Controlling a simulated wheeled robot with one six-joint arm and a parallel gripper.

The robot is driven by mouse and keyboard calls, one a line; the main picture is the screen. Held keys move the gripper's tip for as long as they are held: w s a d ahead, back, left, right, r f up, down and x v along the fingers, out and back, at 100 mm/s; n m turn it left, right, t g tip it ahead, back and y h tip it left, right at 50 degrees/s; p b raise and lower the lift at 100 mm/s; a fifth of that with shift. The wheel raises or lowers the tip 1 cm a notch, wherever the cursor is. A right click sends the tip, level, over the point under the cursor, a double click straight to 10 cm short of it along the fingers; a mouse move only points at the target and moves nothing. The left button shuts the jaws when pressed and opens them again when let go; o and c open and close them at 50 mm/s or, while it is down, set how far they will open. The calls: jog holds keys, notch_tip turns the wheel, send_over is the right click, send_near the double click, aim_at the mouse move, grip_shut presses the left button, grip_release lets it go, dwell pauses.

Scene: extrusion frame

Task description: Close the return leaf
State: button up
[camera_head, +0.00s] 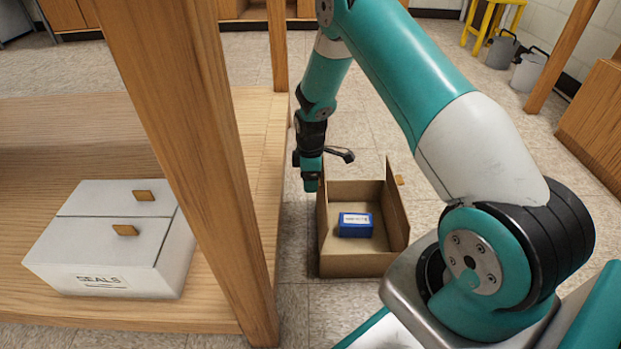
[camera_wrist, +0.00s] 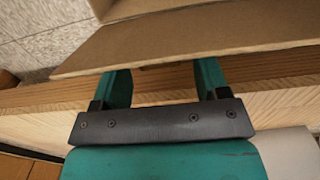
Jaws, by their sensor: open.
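An open brown cardboard box (camera_head: 360,264) stands on the floor with a blue pack (camera_head: 355,226) inside. Which of these is the return leaf, I cannot tell. My gripper (camera_head: 312,183) is at the box's far left corner, pointing down. In the wrist view my gripper (camera_wrist: 163,78) is open, with a cardboard panel (camera_wrist: 180,40) just beyond its fingertips. Contact is unclear.
A wooden shelf (camera_head: 255,165) with a thick post (camera_head: 195,130) is at the left, close to my gripper. A white carton (camera_head: 95,262) marked SEALS lies shut on it. Tiled floor is clear beyond the box. A yellow stool (camera_head: 490,25) and buckets (camera_head: 528,68) are far right.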

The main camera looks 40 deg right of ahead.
aim_at(324, 176)
grip_shut()
jog(key=shift+s+d+r+t+y+p, duration=0.3)
jog(key=shift+s+d+t+y+p, duration=0.2)
jog(key=shift+d+y+p, duration=0.5)
jog(key=shift+s+d+f+t+y+p, duration=0.15)
jog(key=shift+s+d+t+y+p, duration=0.5)
jog(key=shift+y+p, duration=0.2)
jog(key=shift+s+d+f+t+y+b, duration=0.25)
jog(key=shift+s+d+f+t+y, duration=0.2)
jog(key=shift+d+t+y, duration=0.3)
jog(key=shift+s+d+f+t+y+b, duration=0.25)
jog(key=shift+s+d+f+t+y, duration=0.25)
jog(key=shift+y, duration=0.3)
jog(key=shift+s+d+f+t+y+b, duration=0.3)
jog(key=shift+d+f+t+y, duration=0.2)
jog(key=shift+d+y, duration=0.25)
